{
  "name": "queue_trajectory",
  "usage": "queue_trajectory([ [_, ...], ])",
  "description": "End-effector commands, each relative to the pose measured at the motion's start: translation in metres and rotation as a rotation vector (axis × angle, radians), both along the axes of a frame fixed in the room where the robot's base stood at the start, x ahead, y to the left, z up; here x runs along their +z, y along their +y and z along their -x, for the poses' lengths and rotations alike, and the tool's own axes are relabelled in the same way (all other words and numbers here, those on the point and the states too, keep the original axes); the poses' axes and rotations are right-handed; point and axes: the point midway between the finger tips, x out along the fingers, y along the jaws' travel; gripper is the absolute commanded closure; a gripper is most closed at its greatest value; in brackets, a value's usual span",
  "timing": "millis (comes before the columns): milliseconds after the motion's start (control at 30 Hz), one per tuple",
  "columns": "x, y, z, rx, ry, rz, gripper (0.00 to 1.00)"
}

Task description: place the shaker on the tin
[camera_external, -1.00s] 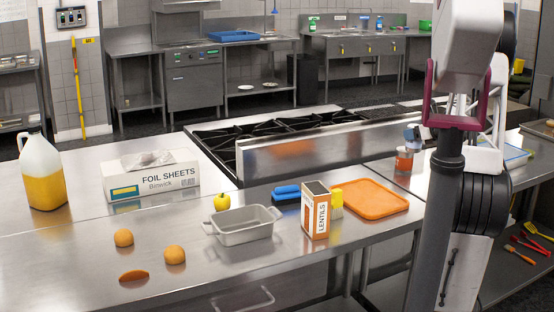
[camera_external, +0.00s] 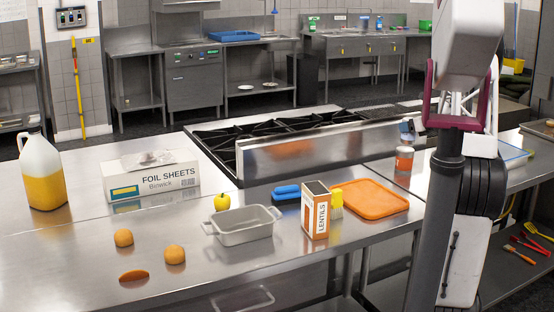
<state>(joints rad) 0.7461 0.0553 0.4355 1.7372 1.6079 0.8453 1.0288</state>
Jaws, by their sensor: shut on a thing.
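The tin (camera_external: 241,232) is a grey rectangular metal pan, empty, on the steel counter near the middle of the view. The shaker (camera_external: 404,159) is a small container with an orange-red body, at the right by the end of the stove. My gripper (camera_external: 406,143) is above the shaker, pointing down, and shut on its top. The fingertips are small and partly hidden by my arm, so the exact grip is hard to see. The shaker looks upright. I cannot tell how far it is above the counter. It is well apart from the tin, behind and to its right.
Between shaker and tin stand an orange tray (camera_external: 374,199), a lentils box (camera_external: 316,212), a yellow-topped item (camera_external: 336,203) and a blue item (camera_external: 287,192). A yellow pepper (camera_external: 222,202) is behind the tin. Round buns (camera_external: 174,254) lie left. The front counter is clear.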

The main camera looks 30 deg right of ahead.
Motion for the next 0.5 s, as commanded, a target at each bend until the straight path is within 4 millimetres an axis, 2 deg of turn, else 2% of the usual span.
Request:
queue_trajectory([
  [200, -0.002, -0.015, -0.023, 0.0, -0.001, 0.0, 0.64],
  [500, -0.003, -0.023, -0.035, 0.0, -0.001, 0.0, 0.64],
])
